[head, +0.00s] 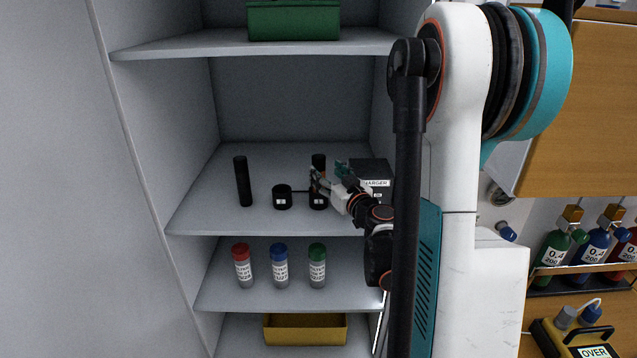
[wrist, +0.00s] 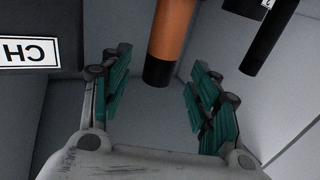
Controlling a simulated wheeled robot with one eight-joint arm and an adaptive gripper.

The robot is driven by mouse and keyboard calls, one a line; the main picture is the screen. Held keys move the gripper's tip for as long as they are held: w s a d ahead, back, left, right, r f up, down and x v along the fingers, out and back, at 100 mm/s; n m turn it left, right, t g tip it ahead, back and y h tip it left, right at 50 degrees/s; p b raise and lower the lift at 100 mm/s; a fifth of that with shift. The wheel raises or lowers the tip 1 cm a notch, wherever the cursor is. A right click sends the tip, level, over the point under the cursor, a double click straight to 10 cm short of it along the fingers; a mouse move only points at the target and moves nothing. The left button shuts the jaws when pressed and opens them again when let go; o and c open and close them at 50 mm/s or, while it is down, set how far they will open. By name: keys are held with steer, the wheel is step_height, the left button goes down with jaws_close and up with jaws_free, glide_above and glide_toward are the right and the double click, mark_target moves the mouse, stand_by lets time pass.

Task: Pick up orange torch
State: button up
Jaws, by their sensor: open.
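The orange torch (wrist: 173,35) shows in the wrist view with an orange body and a black end; its other end is cut off by the frame. It lies between the teal pads of my open gripper (wrist: 163,98), with gaps on both sides. In the head view a black upright top (head: 319,161), apparently the torch's, rises behind my gripper (head: 326,178) at the middle shelf. The orange part is hidden there. A black labelled cup (head: 318,201) stands just below; I cannot tell whether the torch sits in it.
A black box labelled CHARGER (head: 371,171) is close on the right of my gripper. A tall black cylinder (head: 243,182) and another black cup (head: 282,198) stand to the left. Capped bottles (head: 280,266) stand on the shelf below; a shelf (head: 210,44) is above.

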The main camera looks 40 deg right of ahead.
mark_target(322, 168)
steer(key=w, duration=0.3)
steer(key=w+d+b, duration=0.1)
steer(key=w, duration=0.1)
steer(key=shift+w, duration=0.3)
jaws_close()
